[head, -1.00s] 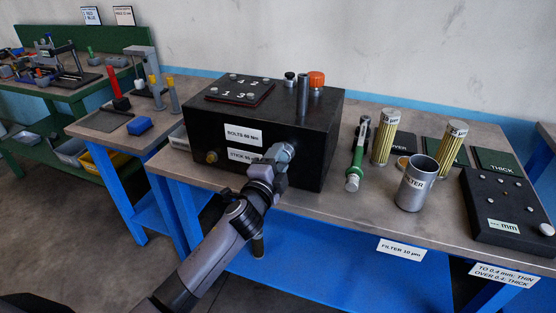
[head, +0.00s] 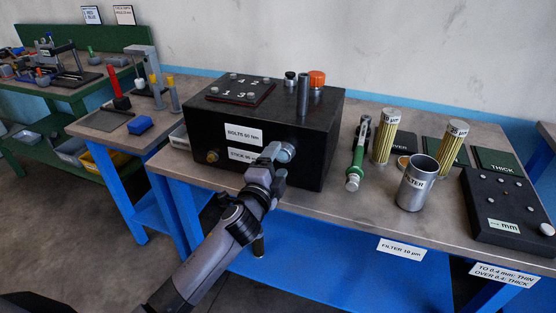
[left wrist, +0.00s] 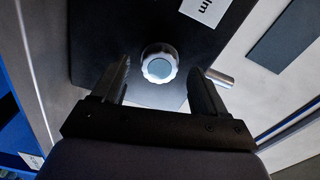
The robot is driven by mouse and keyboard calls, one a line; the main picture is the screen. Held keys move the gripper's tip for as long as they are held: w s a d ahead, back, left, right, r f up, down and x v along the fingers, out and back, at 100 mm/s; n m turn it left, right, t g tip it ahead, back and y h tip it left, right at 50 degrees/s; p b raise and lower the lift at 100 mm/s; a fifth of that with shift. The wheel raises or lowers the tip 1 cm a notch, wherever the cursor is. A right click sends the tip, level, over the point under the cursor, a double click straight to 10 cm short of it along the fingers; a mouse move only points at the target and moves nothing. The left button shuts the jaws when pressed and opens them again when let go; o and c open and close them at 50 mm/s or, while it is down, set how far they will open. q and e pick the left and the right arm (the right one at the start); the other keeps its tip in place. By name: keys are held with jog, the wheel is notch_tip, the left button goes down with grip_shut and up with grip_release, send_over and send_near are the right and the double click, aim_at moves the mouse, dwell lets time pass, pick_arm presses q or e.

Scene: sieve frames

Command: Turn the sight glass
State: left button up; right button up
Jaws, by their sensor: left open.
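The sight glass (left wrist: 159,66) is a round fitting with a pale notched rim and a blue-grey face, on the front wall of the black tank (head: 318,150). In the head view the sight glass (head: 288,151) shows just beyond my left gripper (head: 274,163). In the left wrist view my left gripper (left wrist: 160,78) is open, one finger to each side of the glass, with visible gaps between the fingers and its rim. Nothing is held. My right gripper is in neither view.
A brass plug (head: 212,156) and white labels are on the tank's front. A green-handled tool (head: 357,158), two yellow filters, a metal cup (head: 416,183) and a black gauge block (head: 508,210) stand to the right. The bench front (head: 310,204) below the tank is bare.

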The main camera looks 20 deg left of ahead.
pick_arm(q)
jog(key=shift+s+a, duration=0.1)
jog(key=shift+s, duration=2.75)
jog(key=s+f+n+g, duration=0.3)
jog(key=s+f+n, duration=0.3)
jog(key=s+f, duration=0.4)
jog(key=s+a+f+n+g+h, duration=0.1)
jog(key=s+f+n+g, duration=0.3)
jog(key=s+f+n, duration=0.3)
jog(key=s+f, duration=0.4)
jog(key=s, duration=0.4)
jog(key=shift+s+a+n+h, duration=0.2)
jog(key=shift+s+n+h, duration=0.05)
jog(key=shift+n+h, duration=0.05)
